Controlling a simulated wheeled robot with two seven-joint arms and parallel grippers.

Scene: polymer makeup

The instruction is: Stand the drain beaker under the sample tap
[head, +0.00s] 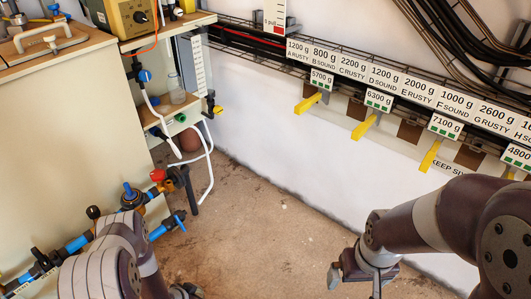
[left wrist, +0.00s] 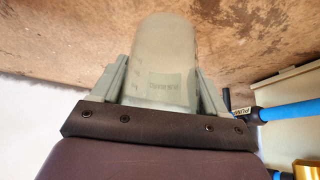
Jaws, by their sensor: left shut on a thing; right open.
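In the left wrist view my left gripper (left wrist: 165,85) is shut on a translucent pale beaker (left wrist: 168,50), with one finger on each side of it. A small printed mark shows on the beaker's wall, and bare floor lies behind it. In the head view my left gripper (head: 185,291) is only partly seen at the bottom edge, and the beaker cannot be made out there. My right gripper (head: 356,284) is open and empty at the lower right.
A clear vessel (head: 175,92) stands on the small shelf. A red-handled valve (head: 159,175), white hose (head: 207,165) and blue-handled pipework (head: 75,245) stick out at left. Yellow brackets (head: 364,126) project from the right wall. The brown floor (head: 265,230) between is clear.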

